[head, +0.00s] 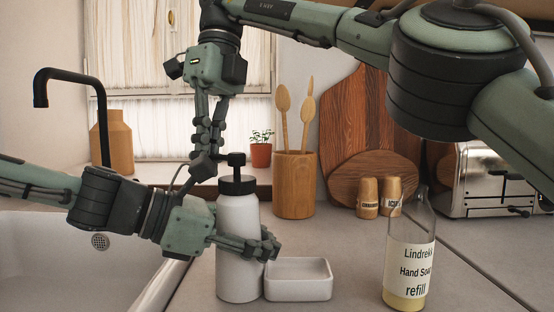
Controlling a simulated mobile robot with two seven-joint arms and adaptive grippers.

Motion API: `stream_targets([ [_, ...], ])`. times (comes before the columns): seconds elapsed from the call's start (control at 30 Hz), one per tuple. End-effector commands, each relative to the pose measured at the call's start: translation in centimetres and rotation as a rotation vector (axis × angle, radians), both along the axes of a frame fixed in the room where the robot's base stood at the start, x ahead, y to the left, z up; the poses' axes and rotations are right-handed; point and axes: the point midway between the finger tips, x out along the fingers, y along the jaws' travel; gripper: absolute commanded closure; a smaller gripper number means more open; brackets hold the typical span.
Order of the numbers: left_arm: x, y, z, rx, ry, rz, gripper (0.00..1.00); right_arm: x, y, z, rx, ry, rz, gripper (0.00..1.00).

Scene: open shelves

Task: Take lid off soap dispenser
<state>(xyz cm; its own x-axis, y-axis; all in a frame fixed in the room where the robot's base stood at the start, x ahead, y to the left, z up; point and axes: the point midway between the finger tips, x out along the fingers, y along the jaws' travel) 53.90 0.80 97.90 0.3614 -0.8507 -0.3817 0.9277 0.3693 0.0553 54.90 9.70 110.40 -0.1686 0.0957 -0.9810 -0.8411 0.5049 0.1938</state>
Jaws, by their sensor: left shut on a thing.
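The soap dispenser is a white bottle (237,225) standing upright on the grey counter, right of the sink. Its black pump lid (237,184) sits on top of the bottle. My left gripper (262,246) comes in from the left and is shut around the bottle's body, with its fingers across the front. My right gripper (205,165) hangs down from above, just left of the pump head. I see its fingers close together from this angle, and cannot tell how far apart they are or whether they touch the lid.
A white soap dish (298,280) stands right of the bottle. A clear refill bottle (408,262) stands further right. Behind are a wooden utensil pot (293,185), two shakers (367,197), cutting boards (366,120) and a toaster (490,180). The sink (70,270) and black tap (75,85) are left.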

Motion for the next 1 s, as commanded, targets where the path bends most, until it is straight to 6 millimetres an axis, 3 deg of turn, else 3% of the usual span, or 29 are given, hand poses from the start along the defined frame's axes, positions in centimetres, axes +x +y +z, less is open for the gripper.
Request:
stream_targets([
  [0.33,0.2,0.1,-0.1,0.0,0.001,0.005,1.0,-2.5,0.6,0.2,-0.003,-0.003,0.497,1.0],
  [0.83,0.1,0.1,0.0,0.001,-0.001,0.003,1.0,-2.5,0.6,0.2,0.002,-0.001,0.496,1.0],
  [0.87,0.1,0.1,0.0,0.001,-0.001,0.003,0.59,-2.5,0.6,0.2,0.002,-0.001,0.496,1.0],
  [1.0,0.1,0.1,0.0,0.0,-0.001,0.003,0.42,-2.5,0.6,0.2,0.003,-0.001,0.496,1.0],
])
